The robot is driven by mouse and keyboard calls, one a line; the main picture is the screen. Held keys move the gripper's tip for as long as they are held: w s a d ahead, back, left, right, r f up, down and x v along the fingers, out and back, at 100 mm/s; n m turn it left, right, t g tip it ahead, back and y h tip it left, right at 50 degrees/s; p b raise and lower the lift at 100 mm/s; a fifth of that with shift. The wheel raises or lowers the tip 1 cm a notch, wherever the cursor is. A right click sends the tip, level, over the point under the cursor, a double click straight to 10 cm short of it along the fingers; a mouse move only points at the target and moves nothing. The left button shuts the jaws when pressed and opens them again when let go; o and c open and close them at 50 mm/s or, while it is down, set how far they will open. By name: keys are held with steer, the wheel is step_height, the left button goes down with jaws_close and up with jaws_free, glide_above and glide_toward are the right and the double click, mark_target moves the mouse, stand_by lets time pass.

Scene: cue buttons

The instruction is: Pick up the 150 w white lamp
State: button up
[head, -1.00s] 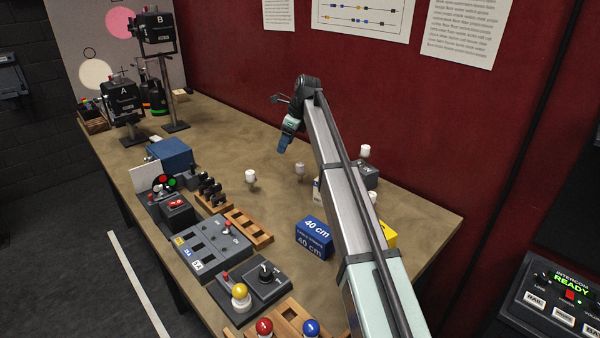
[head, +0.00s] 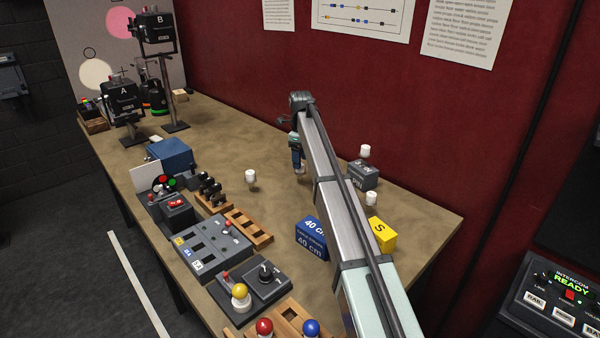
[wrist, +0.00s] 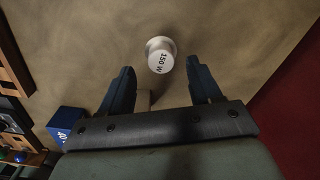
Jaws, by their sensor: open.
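The white lamp marked 150 W (wrist: 160,56) stands on the bench in the wrist view, just ahead of and between the fingertips. My gripper (wrist: 158,80) is open and empty, with one dark finger on each side and neither touching the lamp. In the head view my gripper (head: 298,165) points down over the middle of the bench, and the lamp under it is hidden by the arm. Other white lamps show in the head view: one to the left (head: 250,176), one at the back right (head: 365,151) and one further right (head: 371,199). Their markings are too small to read.
A blue 40 cm box (head: 311,238) lies near my arm; it also shows in the wrist view (wrist: 65,122). A yellow S box (head: 382,234) and a grey PIN box (head: 363,176) stand to the right. A wooden rack (head: 249,229) and control panels line the left edge.

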mark_target(300, 182)
steer(key=shift+w+a+f, duration=0.1)
steer(key=shift+f, duration=1.9)
steer(key=shift+w+a+f, duration=0.1)
steer(key=shift+f, duration=1.9)
steer(key=c, duration=0.9)
